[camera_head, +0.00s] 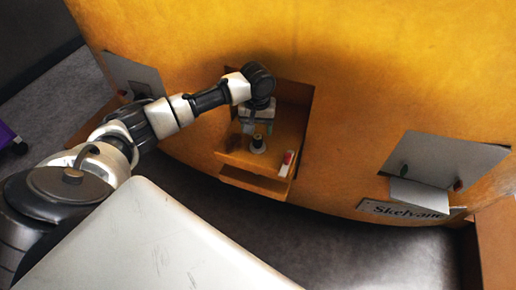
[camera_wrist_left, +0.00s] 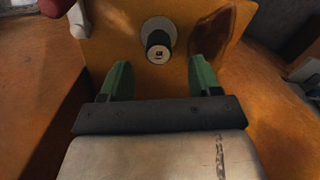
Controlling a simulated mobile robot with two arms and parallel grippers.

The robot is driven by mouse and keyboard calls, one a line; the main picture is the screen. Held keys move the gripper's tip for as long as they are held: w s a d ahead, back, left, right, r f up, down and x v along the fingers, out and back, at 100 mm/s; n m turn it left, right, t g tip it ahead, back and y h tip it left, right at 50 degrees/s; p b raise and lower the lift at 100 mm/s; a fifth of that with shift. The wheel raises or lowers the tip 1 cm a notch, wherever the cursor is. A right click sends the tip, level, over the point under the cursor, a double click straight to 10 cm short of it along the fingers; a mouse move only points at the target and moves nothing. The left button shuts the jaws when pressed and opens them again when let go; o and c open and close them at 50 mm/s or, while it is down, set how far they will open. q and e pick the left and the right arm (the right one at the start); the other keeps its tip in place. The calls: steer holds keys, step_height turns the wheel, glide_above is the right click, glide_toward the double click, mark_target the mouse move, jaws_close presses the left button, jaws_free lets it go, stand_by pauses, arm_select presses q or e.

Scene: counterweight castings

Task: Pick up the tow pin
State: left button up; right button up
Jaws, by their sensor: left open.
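The tow pin (camera_head: 257,145) appears as a small dark upright piece with a pale round base, on the orange ledge of a recess in the yellow casting. In the left wrist view the tow pin (camera_wrist_left: 158,46) shows its dark round end, just beyond the gap between my fingers. My left gripper (camera_head: 258,127) is above and behind it in the head view. Its green fingers are apart in the left wrist view (camera_wrist_left: 160,75), with nothing between them. My right gripper is not in view.
A red and white piece (camera_head: 287,163) sits right of the pin at the ledge's edge, close to the recess wall. Grey open flaps (camera_head: 450,158) (camera_head: 135,75) stand on both sides of the casting. A sign (camera_head: 400,211) is low on the right.

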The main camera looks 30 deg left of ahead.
mark_target(258, 136)
arm_select(q)
step_height(258, 136, down, 5)
steer(key=shift+f, duration=0.15)
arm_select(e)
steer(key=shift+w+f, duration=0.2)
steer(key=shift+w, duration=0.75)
arm_select(q)
steer(key=shift+c, duration=0.3)
jaws_close()
steer(key=shift+w, duration=0.1)
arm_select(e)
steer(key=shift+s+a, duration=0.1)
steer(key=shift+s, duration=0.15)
